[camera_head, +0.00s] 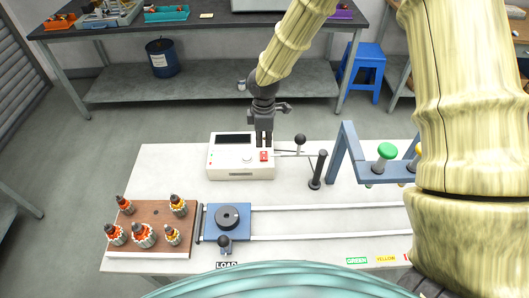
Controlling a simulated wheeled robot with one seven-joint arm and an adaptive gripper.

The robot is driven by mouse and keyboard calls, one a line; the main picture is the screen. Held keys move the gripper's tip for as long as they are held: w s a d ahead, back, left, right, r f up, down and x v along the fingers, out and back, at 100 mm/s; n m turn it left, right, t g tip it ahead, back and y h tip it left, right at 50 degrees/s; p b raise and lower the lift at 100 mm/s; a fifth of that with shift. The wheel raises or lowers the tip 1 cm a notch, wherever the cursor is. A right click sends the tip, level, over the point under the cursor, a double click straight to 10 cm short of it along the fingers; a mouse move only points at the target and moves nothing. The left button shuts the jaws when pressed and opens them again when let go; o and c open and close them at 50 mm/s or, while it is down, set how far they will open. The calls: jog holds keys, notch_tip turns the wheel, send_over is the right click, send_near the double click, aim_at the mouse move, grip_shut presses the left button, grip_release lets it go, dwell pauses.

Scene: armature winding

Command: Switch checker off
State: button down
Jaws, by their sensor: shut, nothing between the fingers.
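The checker (228,168) is a white box on the far left part of the white table. It has a dark display (234,139), a pale round knob and a red switch (264,157) at its right. My gripper (264,143) points down over the checker's right part with its fingers shut and empty. The fingertips are just above the red switch in the picture. I cannot tell whether they touch it. The display looks dark.
A black ball-topped lever (300,140) and a dark upright handle (318,169) stand right of the checker. A blue frame (347,150) holds green and yellow knobs. A brown board (152,226) carries several armatures. A blue slide block (228,221) sits on rails.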

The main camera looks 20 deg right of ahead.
aim_at(264, 152)
jog(key=shift+r+p, duration=1.2)
jog(key=shift+r, duration=0.5)
